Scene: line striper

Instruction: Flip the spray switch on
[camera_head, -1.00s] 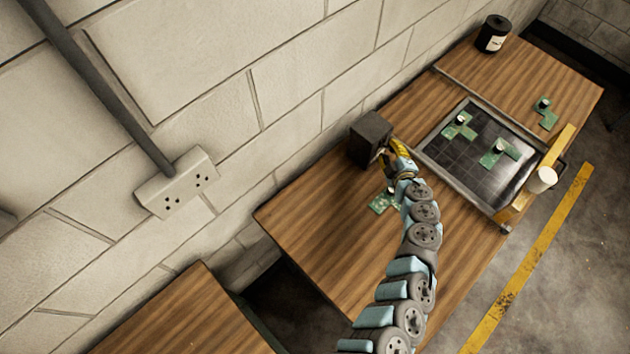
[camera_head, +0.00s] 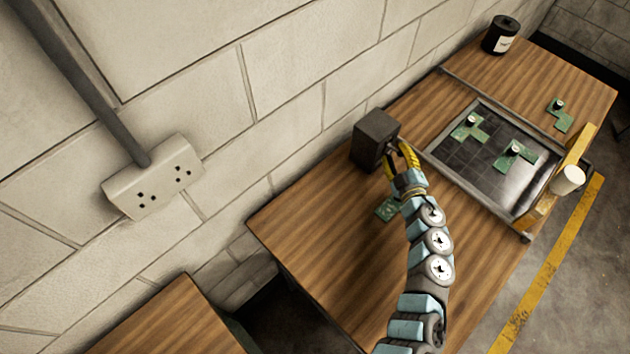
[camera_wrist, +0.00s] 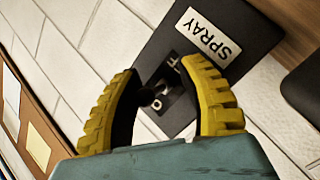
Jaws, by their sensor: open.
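The dark switch box (camera_head: 374,136) stands on the wooden table by the wall in the head view. In the wrist view its dark face (camera_wrist: 243,27) carries a white "SPRAY" label (camera_wrist: 208,36). Below the label is a small switch plate (camera_wrist: 176,98), partly hidden between my fingers, with part of its lettering visible. The switch's position cannot be told. My gripper (camera_head: 403,155) is open, its yellow fingers close to the front of the box. In the wrist view the fingertips (camera_wrist: 163,78) lie on either side of the switch area; whether they touch it is unclear.
A green piece (camera_head: 388,208) lies on the table beside my arm. A framed dark bed (camera_head: 455,154) with green pieces and a yellow gantry (camera_head: 560,180) holding a white cylinder (camera_head: 568,180) is to the right. A black jar (camera_head: 500,36) stands at the far end. The table's left part is clear.

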